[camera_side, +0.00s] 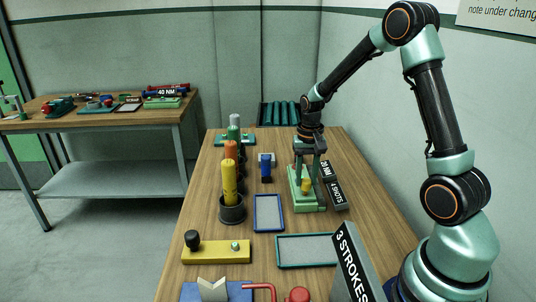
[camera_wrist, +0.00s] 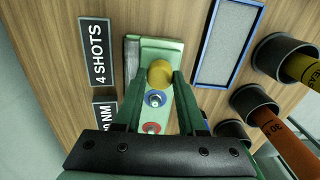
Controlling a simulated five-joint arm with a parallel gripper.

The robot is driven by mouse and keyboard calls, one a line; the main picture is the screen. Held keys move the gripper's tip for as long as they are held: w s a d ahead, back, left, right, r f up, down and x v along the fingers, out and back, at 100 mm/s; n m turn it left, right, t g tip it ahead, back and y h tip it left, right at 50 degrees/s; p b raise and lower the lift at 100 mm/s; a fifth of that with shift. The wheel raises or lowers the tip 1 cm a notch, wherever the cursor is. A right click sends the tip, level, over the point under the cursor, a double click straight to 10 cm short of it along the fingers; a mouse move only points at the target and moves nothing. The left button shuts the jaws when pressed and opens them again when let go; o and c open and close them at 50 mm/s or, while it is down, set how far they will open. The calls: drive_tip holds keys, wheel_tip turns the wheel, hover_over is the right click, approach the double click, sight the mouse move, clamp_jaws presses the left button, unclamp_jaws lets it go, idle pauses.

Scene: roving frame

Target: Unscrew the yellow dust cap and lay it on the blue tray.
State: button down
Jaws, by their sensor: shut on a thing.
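The yellow dust cap (camera_side: 305,186) is at the near part of the green block (camera_side: 307,207) on the bench. In the wrist view the cap (camera_wrist: 160,72) sits between the tips of my gripper (camera_wrist: 161,80), which is shut on it. In the side view my gripper (camera_side: 306,178) points down over the block. I cannot tell whether the cap is still seated on the block. The blue tray (camera_side: 255,213) lies left of the block, flat and empty. Its blue rim (camera_wrist: 204,45) also shows to the right of the cap in the wrist view.
Signs reading 4 SHOTS (camera_side: 337,195) and 20 NM (camera_side: 327,170) lie close right of the block. A green-rimmed tray (camera_side: 305,235) lies in front. Black cups with a yellow (camera_side: 229,182) and an orange cylinder stand left of the blue tray. A small blue item (camera_side: 266,170) lies behind it.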

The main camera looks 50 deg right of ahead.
drive_tip(key=shift+r, duration=0.8)
drive_tip(key=shift+r, duration=0.1)
drive_tip(key=shift+r, duration=1.4)
wheel_tip(320, 180, up, 9)
hover_over(268, 212)
wheel_tip(268, 212, down, 19)
drive_tip(key=shift+w+f, duration=0.1)
drive_tip(key=shift+f, duration=0.05)
drive_tip(key=shift+f, duration=0.15)
